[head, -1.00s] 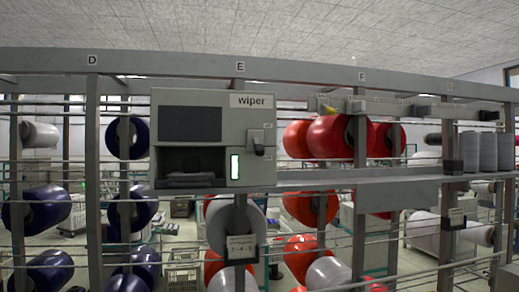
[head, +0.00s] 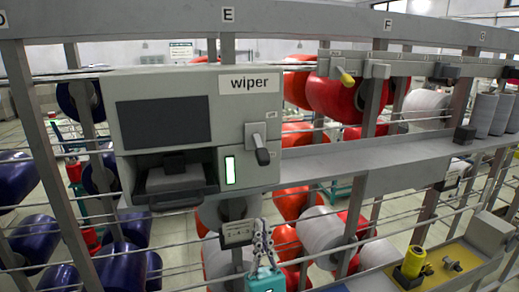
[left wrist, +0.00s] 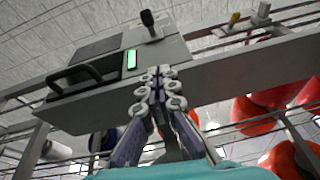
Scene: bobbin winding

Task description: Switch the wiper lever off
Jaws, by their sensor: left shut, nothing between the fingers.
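The wiper box (head: 165,118) is a grey unit labelled "wiper" on the rack, with a dark screen and an open bay. Its wiper lever (head: 262,155) is a dark-tipped handle on a light plate at the right of the front, tilted downward. A lit green-white indicator (head: 230,170) is left of and below the lever. My left gripper (head: 262,238) is below the box, apart from the lever, shut and empty. In the left wrist view the shut fingers (left wrist: 158,82) point up toward the box, and the lever (left wrist: 150,22) is beyond them. My right gripper is not in view.
A grey shelf (head: 365,154) extends right of the box. Thin horizontal rods and uprights cross the rack. Red bobbins (head: 335,95) hang behind it, and dark blue bobbins (head: 35,238) hang at the left. A yellow spool (head: 413,262) stands at lower right. The space before the lever is clear.

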